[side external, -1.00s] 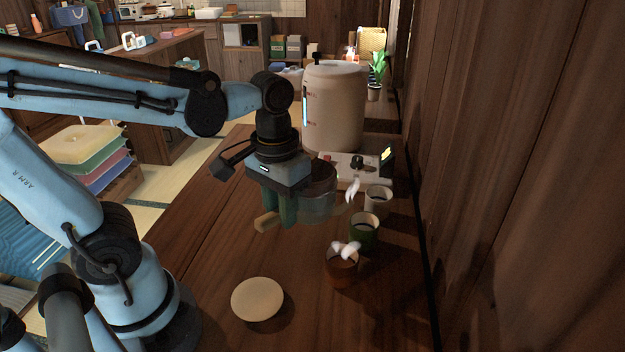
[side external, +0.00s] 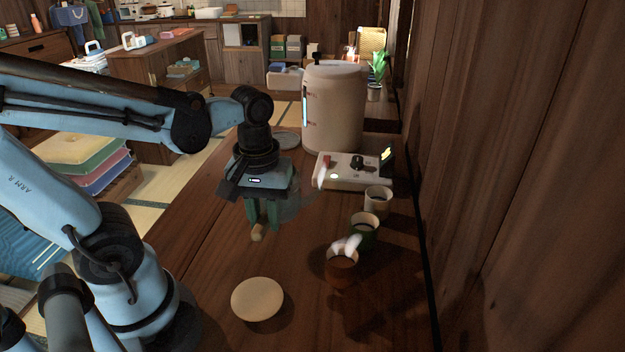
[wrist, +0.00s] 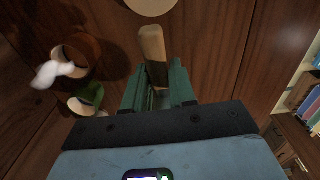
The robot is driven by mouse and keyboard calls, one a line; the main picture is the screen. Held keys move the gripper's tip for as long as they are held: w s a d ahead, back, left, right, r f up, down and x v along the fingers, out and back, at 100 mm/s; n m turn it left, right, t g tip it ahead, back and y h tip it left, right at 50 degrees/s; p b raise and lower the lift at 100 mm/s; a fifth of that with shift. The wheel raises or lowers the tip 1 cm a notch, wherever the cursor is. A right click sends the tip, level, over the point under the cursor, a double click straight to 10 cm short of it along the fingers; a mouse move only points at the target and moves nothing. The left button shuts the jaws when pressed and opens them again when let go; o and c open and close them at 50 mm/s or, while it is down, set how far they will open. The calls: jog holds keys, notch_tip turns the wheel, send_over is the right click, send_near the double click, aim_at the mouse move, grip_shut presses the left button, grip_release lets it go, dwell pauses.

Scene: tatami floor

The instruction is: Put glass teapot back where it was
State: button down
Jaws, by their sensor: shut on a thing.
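My gripper (side external: 262,215) is shut on the wooden handle (side external: 257,232) of the glass teapot (side external: 297,204), over the middle of the wooden counter. The teapot's clear body shows faintly to the right of the fingers and is hard to make out; I cannot tell its height above the counter. In the wrist view, the green fingers (wrist: 158,92) close around the handle (wrist: 153,48), which sticks out beyond them. The teapot's body does not show clearly there.
White (side external: 378,201), green (side external: 363,232) and brown (side external: 341,270) cups stand in a row on the right, with white wisps nearby. A pale round disc (side external: 257,299) lies in front. A control box (side external: 345,181) and large cylindrical container (side external: 333,110) stand behind. The wall borders the right.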

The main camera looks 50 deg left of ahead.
jog(key=a+f, duration=0.1)
jog(key=a, duration=0.1)
jog(key=w+a+f, duration=0.1)
jog(key=a, duration=0.1)
jog(key=a+f, duration=0.1)
jog(key=a, duration=0.1)
jog(key=shift+w+f, duration=0.25)
jog(key=shift+f, duration=2.1)
jog(key=shift+f, duration=0.1)
jog(key=c, duration=0.9)
grip_release()
notch_tip(320, 180, up, 12)
jog(key=shift+s+d+f, duration=0.1)
jog(key=shift+w+d+m+t, duration=0.8)
jog(key=shift+d+m+t, duration=0.4)
jog(key=shift+m, duration=0.35)
jog(key=shift+w+d+m+t, duration=0.75)
jog(key=shift+d+m+t, duration=0.45)
jog(key=shift+m, duration=0.4)
jog(key=shift+w+d+m+t, duration=0.8)
jog(key=shift+d+m+t, duration=0.4)
jog(key=shift+m, duration=0.35)
